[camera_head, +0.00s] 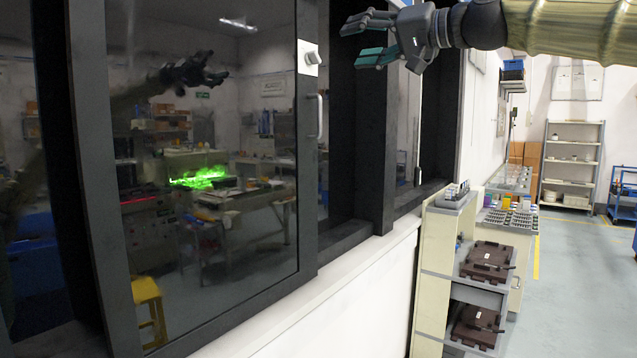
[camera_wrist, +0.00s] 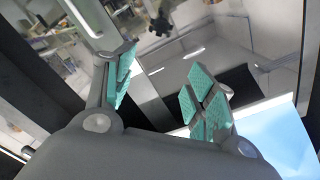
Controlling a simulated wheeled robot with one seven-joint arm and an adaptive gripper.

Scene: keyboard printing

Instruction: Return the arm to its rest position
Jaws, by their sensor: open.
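My gripper (camera_head: 367,40) is at the top of the head view, on my arm, which reaches in from the upper right. Its fingers point left, toward the dark-framed glass window (camera_head: 215,160). The fingers are open with nothing between them. In the wrist view my gripper (camera_wrist: 165,90) shows two teal-padded fingers spread wide apart, with an empty gap. Whether the fingertips are close to the glass or frame is hard to tell. A reflection of my arm and hand shows in the glass.
A pale sill (camera_head: 330,300) runs below the window. A cart (camera_head: 433,265) with brown trays (camera_head: 487,262) stands right of it. Shelving (camera_head: 570,165) is at the back; the floor (camera_head: 575,290) at right is clear.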

